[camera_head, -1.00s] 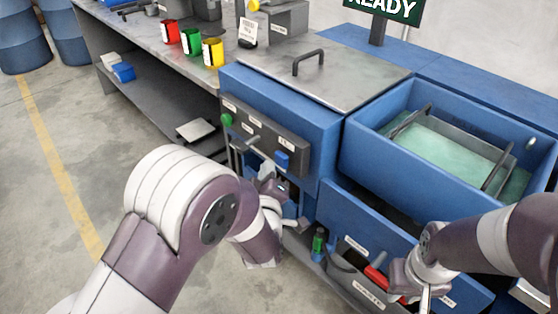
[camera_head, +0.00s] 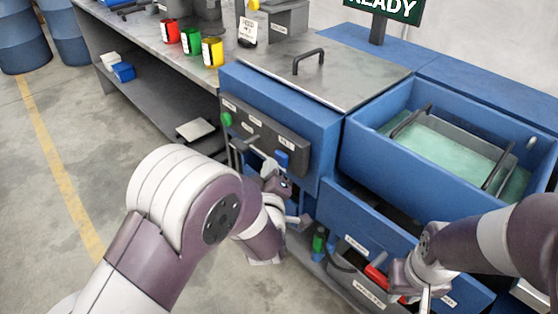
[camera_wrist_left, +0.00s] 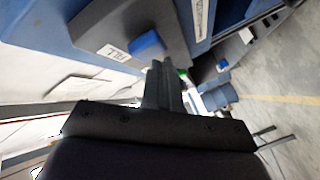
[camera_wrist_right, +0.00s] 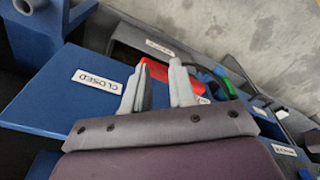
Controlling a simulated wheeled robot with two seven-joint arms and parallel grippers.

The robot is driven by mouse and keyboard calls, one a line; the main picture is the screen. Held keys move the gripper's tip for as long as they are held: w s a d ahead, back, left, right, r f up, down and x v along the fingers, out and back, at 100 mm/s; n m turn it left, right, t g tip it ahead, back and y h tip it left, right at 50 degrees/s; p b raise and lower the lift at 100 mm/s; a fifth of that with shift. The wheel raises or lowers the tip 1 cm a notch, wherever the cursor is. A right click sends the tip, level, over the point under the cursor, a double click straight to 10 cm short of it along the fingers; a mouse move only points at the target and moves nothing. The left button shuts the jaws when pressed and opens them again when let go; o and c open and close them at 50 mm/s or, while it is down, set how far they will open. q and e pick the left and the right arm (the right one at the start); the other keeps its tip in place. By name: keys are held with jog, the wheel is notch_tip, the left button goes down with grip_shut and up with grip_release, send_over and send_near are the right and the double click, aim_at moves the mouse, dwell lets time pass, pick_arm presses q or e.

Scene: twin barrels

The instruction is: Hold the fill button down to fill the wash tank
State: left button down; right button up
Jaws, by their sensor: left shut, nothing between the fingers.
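The blue fill button (camera_head: 281,158) sits on the dark control panel of the blue machine. It also shows in the left wrist view (camera_wrist_left: 148,43) beside a FILL label. My left gripper (camera_head: 272,168) is shut and empty, its tips just below the button; I cannot tell whether they touch it. In the left wrist view its fingers (camera_wrist_left: 162,72) are together near the button. The wash tank (camera_head: 362,150) is an open blue basin with pale green liquid and a rack in it. My right gripper (camera_wrist_right: 157,82) has its fingers apart, close to a red handle (camera_wrist_right: 195,87).
A green knob (camera_head: 226,119) and a grey lever are on the panel's left. A READY sign (camera_head: 398,8) stands behind the tank. Red, green and yellow cups (camera_head: 212,52) stand on the bench. A CLOSED label (camera_wrist_right: 97,80) is on a blue panel near my right gripper.

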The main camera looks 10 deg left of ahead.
pick_arm(q)
jog(key=shift+w+d, duration=0.35)
jog(key=shift+w, duration=0.1)
dwell(2.5)
dwell(1.5)
jog(key=shift+s+a, duration=0.6)
jog(key=shift+s, duration=0.15)
jog(key=s+a, duration=0.1)
jog(key=s, duration=0.1)
jog(key=s+a, duration=0.2)
dwell(0.6)
